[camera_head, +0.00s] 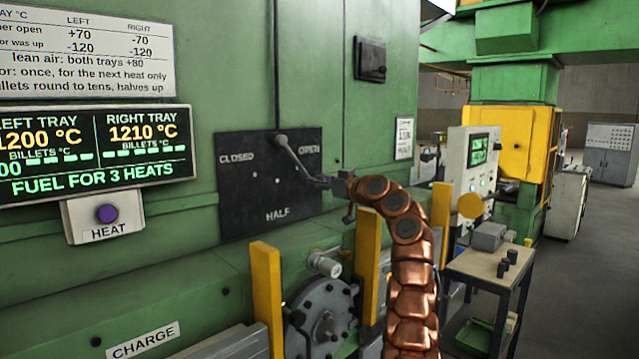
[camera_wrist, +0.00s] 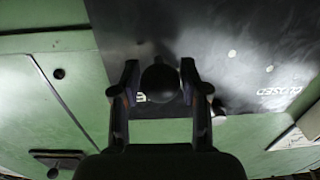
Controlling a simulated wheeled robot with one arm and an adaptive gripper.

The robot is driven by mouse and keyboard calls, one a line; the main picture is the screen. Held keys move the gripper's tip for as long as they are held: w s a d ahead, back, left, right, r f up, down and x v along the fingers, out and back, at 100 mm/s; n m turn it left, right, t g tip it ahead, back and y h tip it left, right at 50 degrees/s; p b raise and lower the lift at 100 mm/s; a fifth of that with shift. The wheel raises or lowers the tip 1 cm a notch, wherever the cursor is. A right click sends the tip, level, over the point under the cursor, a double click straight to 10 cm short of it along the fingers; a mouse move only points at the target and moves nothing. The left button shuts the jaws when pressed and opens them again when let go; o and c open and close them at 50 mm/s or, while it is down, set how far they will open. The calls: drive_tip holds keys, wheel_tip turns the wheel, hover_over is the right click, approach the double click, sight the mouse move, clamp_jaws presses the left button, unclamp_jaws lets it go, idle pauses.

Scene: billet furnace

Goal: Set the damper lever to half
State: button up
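The damper lever is a grey rod (camera_head: 296,160) on a black plate (camera_head: 240,200) marked CLOSED at left, OPEN at right and HALF at the bottom. In the head view it slants down and right from the plate's top middle, on the OPEN side. My gripper (camera_head: 328,183) is at its lower right end. In the wrist view a dark round knob (camera_wrist: 160,82) sits between the two fingers of my gripper (camera_wrist: 160,76). The fingers are close to its sides. I cannot tell whether they press on it. White letters show partly behind the knob.
A display (camera_head: 90,150) and a purple HEAT button (camera_head: 107,213) are at left. Yellow posts (camera_head: 266,300) and a round grey hatch (camera_head: 320,320) stand below the plate. A small table (camera_head: 490,268) is at right. Open floor lies beyond it.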

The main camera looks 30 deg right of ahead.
clamp_jaws()
drive_tip(key=shift+f, duration=0.1)
idle(0.3)
